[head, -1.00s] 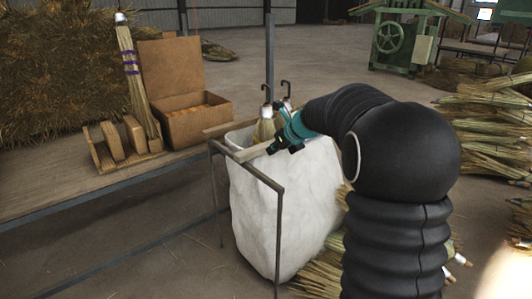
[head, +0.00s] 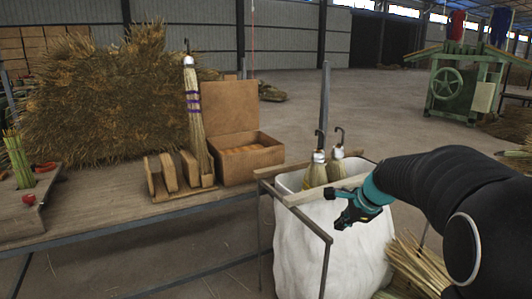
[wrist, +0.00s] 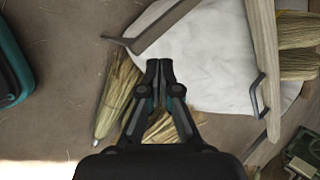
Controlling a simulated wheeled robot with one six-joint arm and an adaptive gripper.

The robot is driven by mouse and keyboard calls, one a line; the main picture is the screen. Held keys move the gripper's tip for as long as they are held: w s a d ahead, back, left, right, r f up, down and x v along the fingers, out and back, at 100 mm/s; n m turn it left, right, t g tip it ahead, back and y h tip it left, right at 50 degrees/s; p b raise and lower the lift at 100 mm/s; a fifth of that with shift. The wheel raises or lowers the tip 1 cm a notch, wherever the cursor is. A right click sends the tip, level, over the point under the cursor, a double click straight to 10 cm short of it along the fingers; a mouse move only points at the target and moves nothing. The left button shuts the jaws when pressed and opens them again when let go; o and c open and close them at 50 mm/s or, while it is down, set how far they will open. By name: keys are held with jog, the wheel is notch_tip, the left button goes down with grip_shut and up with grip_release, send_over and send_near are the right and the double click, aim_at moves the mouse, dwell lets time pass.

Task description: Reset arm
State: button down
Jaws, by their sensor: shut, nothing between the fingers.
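My gripper (head: 342,222) is shut and empty, its black fingers pointing down and left in front of the white bag (head: 345,250) in the head view. The wrist view shows its two fingers (wrist: 159,66) together, with the white bag (wrist: 215,55) beyond them. My black-sleeved arm reaches in from the right. Two small brooms with hooks, one (head: 315,172) and another (head: 336,165), stand in the bag, apart from my gripper. The lower part of the nearer broom is hidden by the bag's frame.
A metal frame (head: 327,262) with a wooden bar stands around the bag. The workbench (head: 110,215) at left bears a broom (head: 193,110) in a wooden holder and an open cardboard box (head: 240,165). Straw bundles (head: 420,265) lie on the floor near my arm.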

jog(key=s+a+n+h, duration=0.1)
jog(key=s+a+n, duration=0.1)
jog(key=s+n, duration=0.7)
jog(key=s+a+n+h, duration=0.2)
jog(key=s+n, duration=0.7)
jog(key=s, duration=1.3)
jog(key=shift+s+a+r+n, duration=0.2)
jog(key=shift+a+n, duration=0.1)
jog(key=shift+a, duration=0.35)
